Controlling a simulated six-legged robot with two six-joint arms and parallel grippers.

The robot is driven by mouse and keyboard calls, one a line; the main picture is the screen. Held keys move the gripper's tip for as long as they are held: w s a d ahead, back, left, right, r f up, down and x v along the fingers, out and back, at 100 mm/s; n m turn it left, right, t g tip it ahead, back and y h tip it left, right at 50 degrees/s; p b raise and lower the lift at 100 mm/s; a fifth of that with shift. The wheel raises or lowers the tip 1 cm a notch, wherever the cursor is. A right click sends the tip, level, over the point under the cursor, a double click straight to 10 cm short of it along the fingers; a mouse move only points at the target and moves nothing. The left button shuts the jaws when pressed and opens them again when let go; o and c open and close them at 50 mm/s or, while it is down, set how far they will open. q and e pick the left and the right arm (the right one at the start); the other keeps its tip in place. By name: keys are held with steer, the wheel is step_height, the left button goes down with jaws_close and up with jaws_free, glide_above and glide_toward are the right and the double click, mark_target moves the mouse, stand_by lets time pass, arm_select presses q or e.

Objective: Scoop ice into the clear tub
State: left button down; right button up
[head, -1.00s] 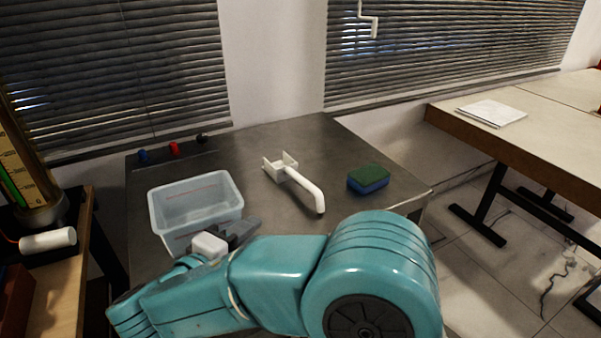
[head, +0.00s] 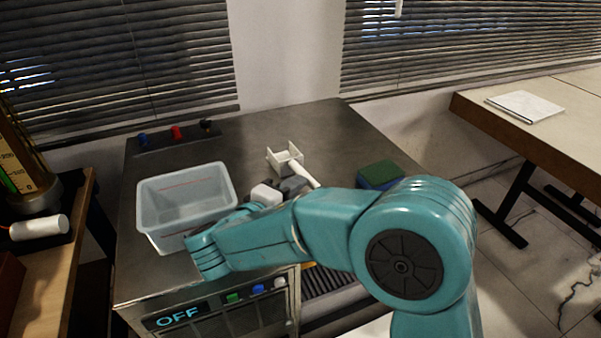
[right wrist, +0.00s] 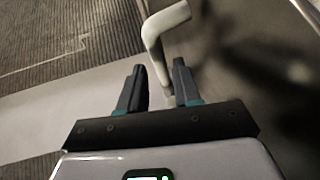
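The clear tub (head: 150,222) stands at the left of the steel worktop, with a reddish line on its wall. I see no ice in it. A white scoop (head: 284,157) lies right of the tub, its handle pointing toward the front right. My right gripper (head: 293,185) is by the scoop's handle. In the right wrist view its two dark fingers (right wrist: 158,78) are apart, and the white bent handle (right wrist: 165,28) reaches toward the gap between them. I cannot tell whether they touch it. My left gripper is out of view.
A green and blue sponge (head: 380,174) lies right of the scoop, partly behind my arm. The steel unit's front has an OFF display (head: 178,318) and coloured buttons. A gauge stand (head: 35,195) and white cylinder (head: 40,227) are at far left.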

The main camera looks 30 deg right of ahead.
mark_target(298, 172)
steer(key=x, duration=0.7)
steer(key=shift+w+d, duration=0.15)
steer(key=shift+d, duration=0.15)
jaws_close()
